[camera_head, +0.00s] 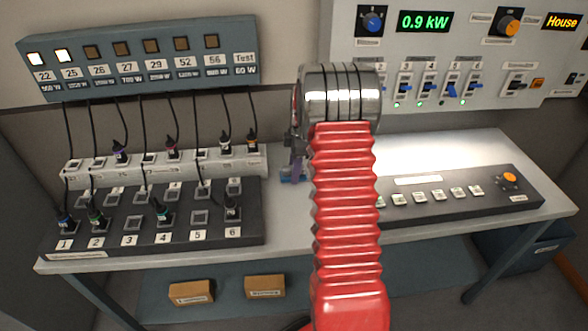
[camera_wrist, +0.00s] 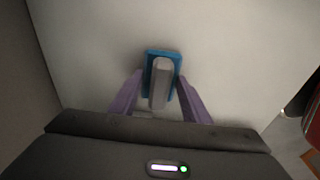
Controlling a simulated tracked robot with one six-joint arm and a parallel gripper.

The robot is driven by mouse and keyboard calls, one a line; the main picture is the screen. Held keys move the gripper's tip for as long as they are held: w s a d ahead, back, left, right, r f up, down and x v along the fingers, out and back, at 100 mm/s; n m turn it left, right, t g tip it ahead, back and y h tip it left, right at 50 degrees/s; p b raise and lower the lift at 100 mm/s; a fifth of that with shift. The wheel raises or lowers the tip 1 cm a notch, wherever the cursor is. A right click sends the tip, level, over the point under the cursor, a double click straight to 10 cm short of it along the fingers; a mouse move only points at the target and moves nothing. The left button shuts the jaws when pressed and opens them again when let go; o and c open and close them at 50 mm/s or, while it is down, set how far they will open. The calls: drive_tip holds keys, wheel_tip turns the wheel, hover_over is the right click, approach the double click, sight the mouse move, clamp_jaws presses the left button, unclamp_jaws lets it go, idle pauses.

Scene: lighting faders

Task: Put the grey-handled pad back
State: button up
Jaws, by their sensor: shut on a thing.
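The grey-handled pad shows in the wrist view as a blue base with a raised grey handle (camera_wrist: 160,82). My gripper (camera_wrist: 158,98) has its purple fingers on both sides of the handle and is shut on it. In the head view my gripper (camera_head: 292,160) is partly hidden behind my red arm, with a bit of the blue pad (camera_head: 290,176) at its lower end. The pad is at or just above the white table top; I cannot tell whether it touches.
A black numbered patch panel (camera_head: 150,222) with several plugs and a white socket strip (camera_head: 190,160) stand left of my gripper. A switch panel (camera_head: 450,55) hangs behind. Bare table top (camera_head: 420,155) lies between.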

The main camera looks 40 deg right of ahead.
drive_tip(key=o, duration=1)
drive_tip(key=shift+r, duration=0.1)
drive_tip(key=r, duration=0.8)
drive_tip(key=d+r, duration=0.1)
drive_tip(key=r, duration=0.3)
drive_tip(key=shift+s+d, duration=0.1)
drive_tip(key=shift+s, duration=0.3)
